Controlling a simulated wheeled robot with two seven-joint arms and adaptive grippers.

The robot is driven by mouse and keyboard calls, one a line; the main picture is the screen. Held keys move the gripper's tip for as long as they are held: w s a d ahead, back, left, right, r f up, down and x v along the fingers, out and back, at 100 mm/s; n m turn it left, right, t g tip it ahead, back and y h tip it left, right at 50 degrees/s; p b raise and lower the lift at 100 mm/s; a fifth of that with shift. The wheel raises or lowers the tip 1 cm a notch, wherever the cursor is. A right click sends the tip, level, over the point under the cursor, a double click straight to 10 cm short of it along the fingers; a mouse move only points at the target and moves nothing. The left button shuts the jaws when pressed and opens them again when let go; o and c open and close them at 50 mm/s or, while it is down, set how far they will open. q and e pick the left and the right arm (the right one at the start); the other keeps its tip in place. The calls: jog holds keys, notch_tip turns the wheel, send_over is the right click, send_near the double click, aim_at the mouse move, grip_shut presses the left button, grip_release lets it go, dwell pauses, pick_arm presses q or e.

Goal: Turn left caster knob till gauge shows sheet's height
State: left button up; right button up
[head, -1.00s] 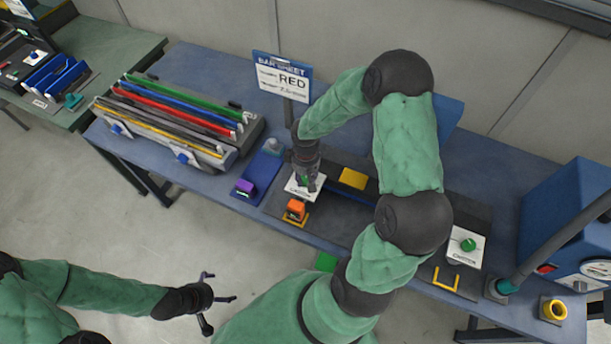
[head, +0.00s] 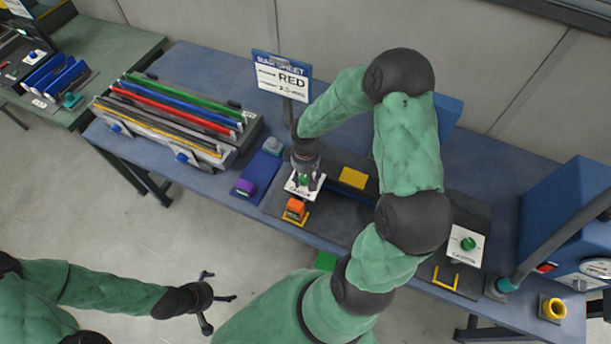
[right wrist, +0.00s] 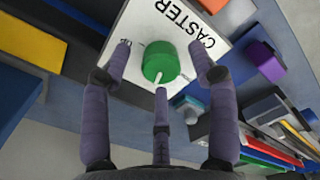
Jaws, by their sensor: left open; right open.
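The left caster knob (head: 303,180) is green, on a white card (head: 293,188) lettered CASTER. In the right wrist view the knob (right wrist: 160,62) has a white pointer bar. My right gripper (head: 305,181) is open over this knob, its fingers spread around it, with gaps visible at the sides. My left gripper (head: 216,300) is open and empty, away from the bench.
A second green knob (head: 468,244) sits on the right-hand CASTER card. An orange block (head: 295,208) stands just in front of the left card, a purple block (head: 245,187) to its left. A rack of coloured bars (head: 180,125) fills the bench's left. A blue machine (head: 565,215) stands right.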

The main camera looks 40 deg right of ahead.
aim_at(305, 178)
notch_tip(305, 178, up, 12)
jog(key=shift+f, duration=0.25)
dwell(0.6)
jog(key=s+a+f+m+y, duration=0.1)
jog(key=a+f+y, duration=0.2)
jog(key=a+f, duration=0.9)
jog(key=s+a+f+m+y, duration=0.1)
jog(key=s+a+f+m, duration=0.2)
jog(key=s+a+f, duration=0.75)
notch_tip(305, 178, down, 13)
jog(key=w+b, duration=0.1)
jog(key=b, duration=1)
jog(key=shift+w+a+b, duration=0.15)
jog(key=shift+a+b, duration=0.15)
jog(key=shift+b, duration=0.1)
